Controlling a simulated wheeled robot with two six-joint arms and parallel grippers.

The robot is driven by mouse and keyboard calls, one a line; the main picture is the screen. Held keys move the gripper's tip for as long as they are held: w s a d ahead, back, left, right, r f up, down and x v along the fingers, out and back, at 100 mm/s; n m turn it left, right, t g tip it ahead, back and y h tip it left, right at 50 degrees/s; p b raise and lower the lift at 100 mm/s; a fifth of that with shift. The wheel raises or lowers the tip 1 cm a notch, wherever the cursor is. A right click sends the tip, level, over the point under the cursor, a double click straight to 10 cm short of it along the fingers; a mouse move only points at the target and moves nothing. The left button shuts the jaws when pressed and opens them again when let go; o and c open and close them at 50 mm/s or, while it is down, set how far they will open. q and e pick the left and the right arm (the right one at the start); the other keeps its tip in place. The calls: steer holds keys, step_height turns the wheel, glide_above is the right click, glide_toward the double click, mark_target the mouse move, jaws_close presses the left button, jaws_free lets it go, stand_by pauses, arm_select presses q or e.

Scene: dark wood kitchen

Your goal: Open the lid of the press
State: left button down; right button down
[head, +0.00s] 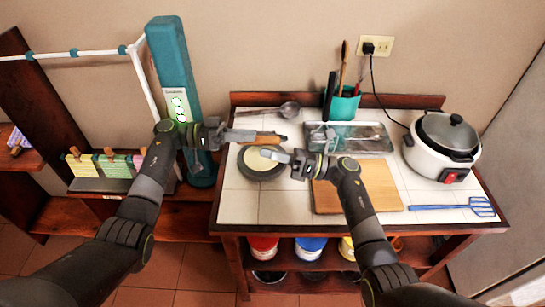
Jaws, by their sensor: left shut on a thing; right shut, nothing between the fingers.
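The press appears to be the round dark grey plate (258,174) on the left part of the tiled worktop, with a pale disc in its middle. A tan wooden handle (269,139) lies along its far side; I cannot tell how it joins the press. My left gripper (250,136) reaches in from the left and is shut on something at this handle. My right gripper (268,153) is shut and empty, with its tips over the plate's far right part, hiding some of it. Whether the tips touch the plate is unclear.
A wooden board (385,190) lies right of the press, partly under my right arm. A metal tray (372,144), a green utensil holder (345,105) and a ladle (285,109) are at the back. A rice cooker (428,160) and blue spatula (480,207) are at the right.

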arm_select(q)
steer(key=shift+f, duration=0.2)
arm_select(e)
steer(key=shift+w+r, duration=0.65)
steer(key=shift+r, duration=0.15)
arm_select(q)
steer(key=c, duration=1.5)
jaws_free()
steer(key=o, duration=0.3)
steer(key=shift+s, duration=0.1)
arm_select(e)
steer(key=shift+s+r, duration=0.1)
steer(key=shift+r, duration=0.05)
arm_select(q)
steer(key=shift+f, duration=0.1)
steer(key=shift+a, duration=0.1)
